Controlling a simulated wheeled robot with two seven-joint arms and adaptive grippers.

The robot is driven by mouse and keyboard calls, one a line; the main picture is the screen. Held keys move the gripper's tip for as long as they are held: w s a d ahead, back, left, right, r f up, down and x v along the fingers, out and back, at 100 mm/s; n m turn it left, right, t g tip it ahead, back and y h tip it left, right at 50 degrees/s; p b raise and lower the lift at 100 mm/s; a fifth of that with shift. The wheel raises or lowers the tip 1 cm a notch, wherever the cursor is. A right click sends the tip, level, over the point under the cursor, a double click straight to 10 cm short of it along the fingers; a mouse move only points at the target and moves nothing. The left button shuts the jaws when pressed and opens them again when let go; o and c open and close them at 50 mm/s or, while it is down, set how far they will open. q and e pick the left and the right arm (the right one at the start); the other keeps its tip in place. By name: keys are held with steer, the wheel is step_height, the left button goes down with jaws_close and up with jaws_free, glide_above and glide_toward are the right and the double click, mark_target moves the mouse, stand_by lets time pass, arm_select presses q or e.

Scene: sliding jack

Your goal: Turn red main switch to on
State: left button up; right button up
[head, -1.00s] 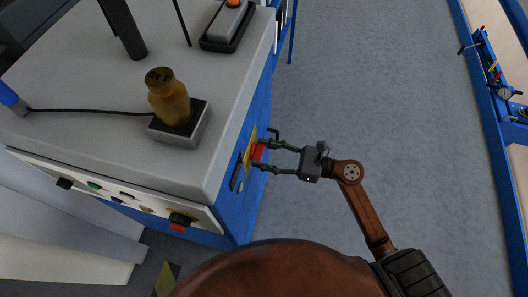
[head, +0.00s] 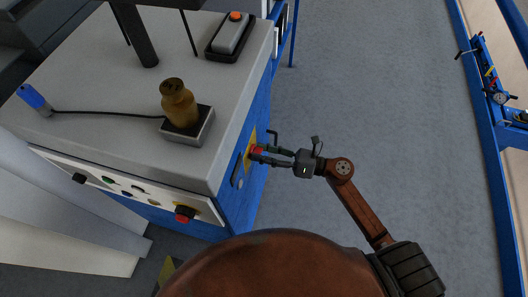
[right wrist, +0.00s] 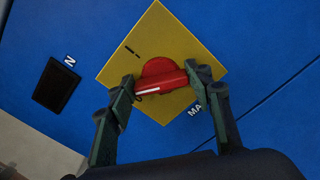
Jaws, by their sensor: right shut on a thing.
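The red main switch (right wrist: 160,76) sits on a yellow square plate (right wrist: 150,32) on the blue side of the cabinet. Its round base and bar handle show in the right wrist view, the handle lying nearly level with a slight tilt. My right gripper (right wrist: 160,84) is shut on the handle, one finger at each end. In the head view my right gripper (head: 262,154) reaches the cabinet's side from the right; the switch (head: 257,149) is mostly hidden by the fingers there. My left gripper is not in view.
The cabinet's pale top (head: 100,95) carries a brass cylinder on a block (head: 180,105) and a grey box with an orange button (head: 232,32). A front panel (head: 130,188) has several knobs. Open floor (head: 370,130) lies to the right.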

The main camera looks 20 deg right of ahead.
steer(key=m+p, duration=0.5)
steer(key=m, duration=0.1)
steer(key=shift+d+r+m, duration=0.1)
steer(key=shift+m, duration=0.2)
steer(key=m+p, duration=0.3)
steer(key=shift+w, duration=0.1)
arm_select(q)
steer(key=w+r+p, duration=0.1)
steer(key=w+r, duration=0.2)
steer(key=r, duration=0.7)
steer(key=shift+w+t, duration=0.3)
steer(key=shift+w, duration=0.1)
arm_select(e)
steer(key=shift+f+m, duration=0.25)
steer(key=shift+m, duration=0.65)
steer(key=o, duration=1.1)
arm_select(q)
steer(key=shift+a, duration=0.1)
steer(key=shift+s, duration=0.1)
arm_select(e)
steer(key=shift+f, duration=0.1)
